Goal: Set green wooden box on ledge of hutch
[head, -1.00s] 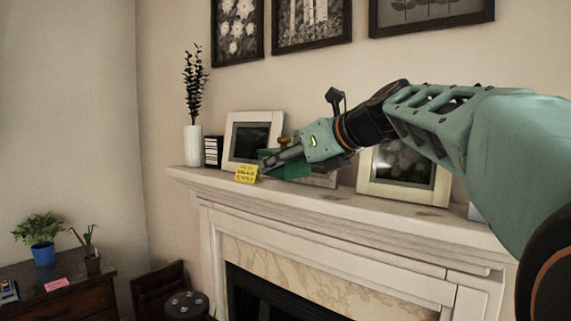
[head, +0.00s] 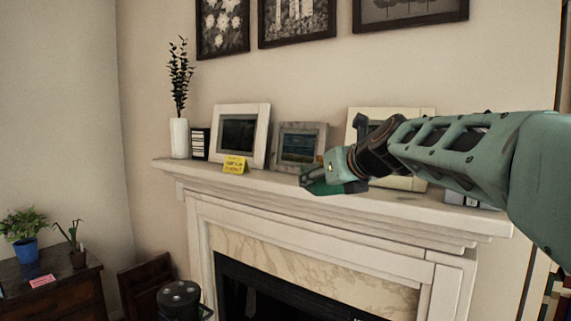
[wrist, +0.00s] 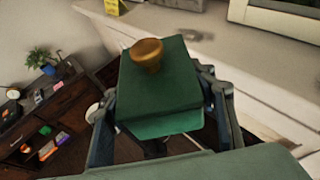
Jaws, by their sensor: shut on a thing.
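The green wooden box (wrist: 155,92) has a gold knob on its lid (wrist: 147,54). My gripper (wrist: 165,118) is shut on it, one finger on each side. In the head view the box (head: 350,187) is partly hidden by my gripper (head: 322,184). It appears at the front edge of the white ledge (head: 250,177). In the wrist view the floor shows below the box and the ledge (wrist: 230,48) lies to its upper right. I cannot tell the exact gap between box and ledge.
The ledge carries a white vase (head: 179,138), a yellow card (head: 235,165), a large white frame (head: 240,135), a grey frame (head: 298,147) and a cream frame (head: 415,114) behind my arm. A bare strip runs along its front. A dark cabinet (head: 60,300) with plants stands lower left.

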